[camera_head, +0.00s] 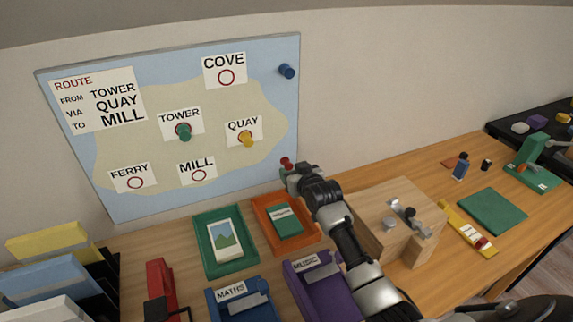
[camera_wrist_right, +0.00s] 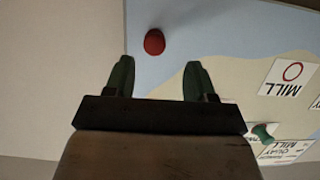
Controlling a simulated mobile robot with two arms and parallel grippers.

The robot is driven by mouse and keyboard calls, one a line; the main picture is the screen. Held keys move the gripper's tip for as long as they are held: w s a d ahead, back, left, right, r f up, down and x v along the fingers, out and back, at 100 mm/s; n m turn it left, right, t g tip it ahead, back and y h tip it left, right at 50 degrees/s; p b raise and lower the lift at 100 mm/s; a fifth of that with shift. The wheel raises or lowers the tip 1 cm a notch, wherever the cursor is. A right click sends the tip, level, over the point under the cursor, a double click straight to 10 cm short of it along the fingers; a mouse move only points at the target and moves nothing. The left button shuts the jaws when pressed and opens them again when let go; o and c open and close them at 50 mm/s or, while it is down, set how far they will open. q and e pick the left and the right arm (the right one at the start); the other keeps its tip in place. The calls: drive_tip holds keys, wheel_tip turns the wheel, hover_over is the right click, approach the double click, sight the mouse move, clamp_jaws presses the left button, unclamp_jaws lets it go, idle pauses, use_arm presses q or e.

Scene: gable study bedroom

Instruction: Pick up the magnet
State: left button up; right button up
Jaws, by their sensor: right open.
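A red magnet (camera_head: 286,162) is on the map board (camera_head: 215,60) near its lower right corner. In the right wrist view the red magnet (camera_wrist_right: 154,41) lies just beyond the fingertips, in line with the gap between them. My right gripper (camera_head: 290,171) is at the board's lower right; its two fingers (camera_wrist_right: 157,75) are apart with nothing between them. A blue magnet (camera_head: 287,71) is at the board's upper right. A green magnet (camera_head: 183,131) is on TOWER and a yellow magnet (camera_head: 246,138) on QUAY. My left gripper is not in view.
Below the board, the desk (camera_head: 180,251) holds a green tray (camera_head: 203,262), an orange tray (camera_head: 262,234), a blue MATHS file (camera_head: 240,298) and a purple MUSIC file (camera_head: 315,290). A wooden block (camera_head: 385,200) stands right of my arm. Plain wall (camera_head: 400,80) is right of the board.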

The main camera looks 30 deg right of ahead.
sight(289, 167)
drive_tip(key=shift+d+x, duration=0.2)
drive_tip(key=shift+x, duration=0.95)
drive_tip(key=shift+d+x, duration=0.2)
drive_tip(key=shift+x, duration=0.95)
drive_tip(key=shift+w+f, duration=0.35)
drive_tip(key=shift+w, duration=0.05)
drive_tip(key=c, duration=0.8)
